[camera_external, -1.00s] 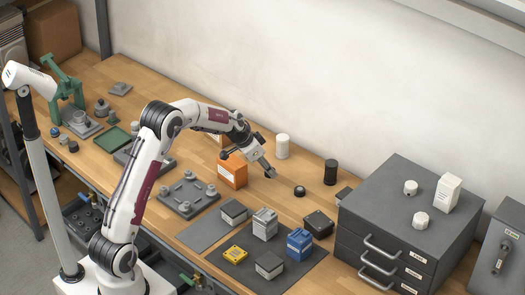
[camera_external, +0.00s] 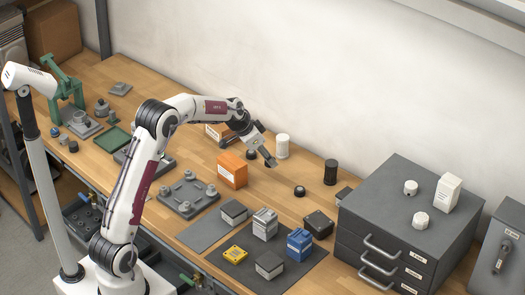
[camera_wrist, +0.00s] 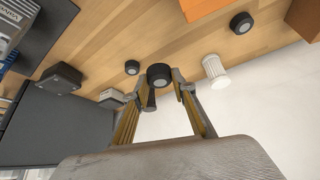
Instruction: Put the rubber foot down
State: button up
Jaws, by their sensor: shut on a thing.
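My gripper (camera_external: 268,160) is above the bench, between the orange box (camera_external: 233,170) and the white cylinder (camera_external: 282,146). In the wrist view, my gripper (camera_wrist: 162,88) is shut on a black round rubber foot (camera_wrist: 159,74) with a grey centre. The held foot is hard to make out in the external view. Another black foot (camera_external: 299,191) lies on the bench to the right and also shows in the wrist view (camera_wrist: 132,68). One more (camera_external: 251,155) lies behind the orange box and shows in the wrist view (camera_wrist: 241,22).
A black cylinder (camera_external: 331,172) stands right of my gripper, near the grey drawer cabinet (camera_external: 385,195). A grey plate with posts (camera_external: 185,207) and a dark mat (camera_external: 222,256) with several blocks lie in front. Bare wood lies between the orange box and the right-hand foot.

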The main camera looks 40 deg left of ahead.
jog(key=shift+a, duration=0.1)
jog(key=shift+a+f, duration=0.25)
jog(key=shift+a, duration=0.3)
jog(key=a+f+n, duration=0.1)
jog(key=a+f, duration=0.1)
jog(key=a, duration=0.2)
notch_tip(320, 180, up, 3)
jog(key=n+y, duration=0.3)
jog(key=n, duration=0.1)
send_over(225, 129)
jog(key=shift+s+r, duration=0.1)
jog(key=shift+w+a+r, duration=0.2)
jog(key=shift+a+r, duration=0.45)
jog(key=shift+r, duration=0.1)
jog(key=shift+a+r+n, duration=0.15)
jog(key=shift+r+n, duration=0.25)
jog(key=shift+r, duration=0.3)
jog(key=shift+s+f, duration=0.1)
jog(key=shift+s, duration=0.05)
